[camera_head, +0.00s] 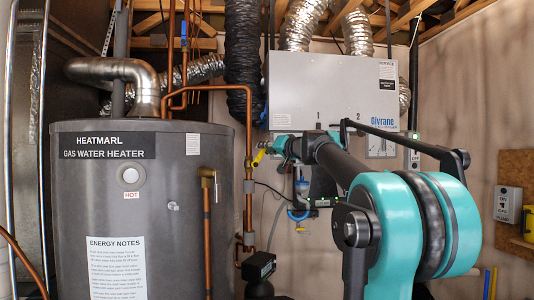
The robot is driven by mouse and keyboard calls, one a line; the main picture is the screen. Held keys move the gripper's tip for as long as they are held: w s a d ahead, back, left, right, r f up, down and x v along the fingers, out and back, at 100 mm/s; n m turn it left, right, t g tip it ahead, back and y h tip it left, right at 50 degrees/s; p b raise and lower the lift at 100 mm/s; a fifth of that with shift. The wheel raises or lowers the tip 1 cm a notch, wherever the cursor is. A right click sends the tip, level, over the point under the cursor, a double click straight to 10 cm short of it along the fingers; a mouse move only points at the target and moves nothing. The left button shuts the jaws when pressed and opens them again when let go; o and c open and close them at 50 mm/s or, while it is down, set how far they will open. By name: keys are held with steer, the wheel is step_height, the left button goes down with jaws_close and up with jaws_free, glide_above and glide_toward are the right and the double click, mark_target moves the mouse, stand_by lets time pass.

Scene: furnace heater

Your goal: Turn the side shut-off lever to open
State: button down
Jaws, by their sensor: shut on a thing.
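A small yellow lever (259,157), which looks like the side shut-off lever, shows beside the vertical copper pipe, just below the left part of the white heater box (335,92). It slants down to the left. My gripper (266,147) is at this lever, small and far off, with its teal wrist just to the right. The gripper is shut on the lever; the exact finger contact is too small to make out. My arm reaches in from the lower right and hides part of the wall and fittings under the box.
A grey water heater tank (140,215) fills the left side. A copper pipe (249,115) and a black flexible duct (242,55) run close to the gripper. A brass fitting (207,174) stands at the tank's front. A wall switch (508,204) is at the right.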

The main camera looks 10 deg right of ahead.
steer(key=shift+s+a+r+n, duration=0.2)
steer(key=shift+a+n, duration=0.1)
steer(key=shift+n, duration=0.3)
steer(key=shift+s+a+r+n, duration=0.15)
steer(key=shift+a+n, duration=0.15)
steer(key=shift+n, duration=0.3)
steer(key=c, duration=1.4)
jaws_free()
steer(key=shift+c, duration=0.2)
steer(key=v, duration=1.2)
